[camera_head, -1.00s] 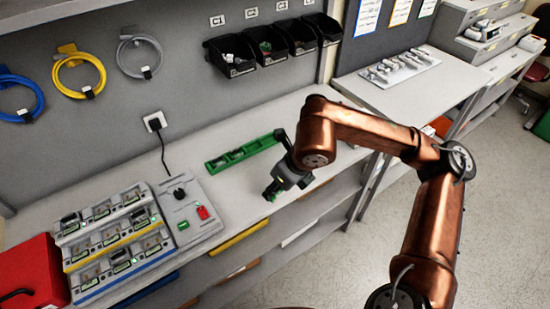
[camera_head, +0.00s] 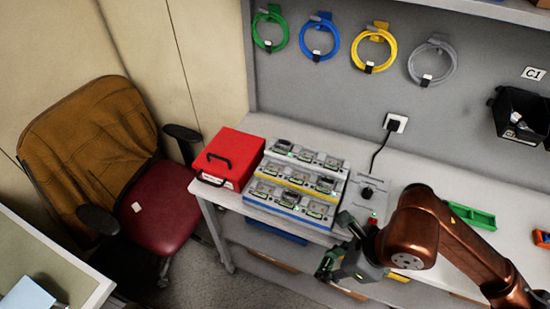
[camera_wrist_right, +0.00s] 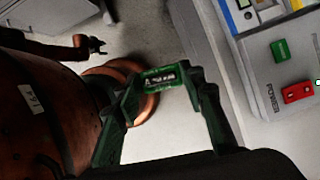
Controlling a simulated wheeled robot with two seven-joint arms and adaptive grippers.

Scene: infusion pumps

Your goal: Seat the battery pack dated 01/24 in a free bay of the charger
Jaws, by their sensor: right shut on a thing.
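My right gripper (camera_head: 328,262) is in front of the bench edge, below and right of the charger. In the right wrist view my right gripper (camera_wrist_right: 160,85) is shut on a small green battery pack (camera_wrist_right: 163,77) with a dark label; its date is too small to read. The charger (camera_head: 282,212) is a three-tier stand on the bench with several bays, many holding packs with small green lights. I cannot tell which bays are free. The pack is apart from the charger. A small dark claw, apparently my left gripper (camera_wrist_right: 93,45), shows far off; its opening is unclear.
A grey power box (camera_head: 372,196) with a plug and cord stands right of the charger. A red case (camera_head: 230,157) stands to its left. A green tray (camera_head: 476,216) lies farther right, partly behind my arm. A chair (camera_head: 160,215) stands left of the bench.

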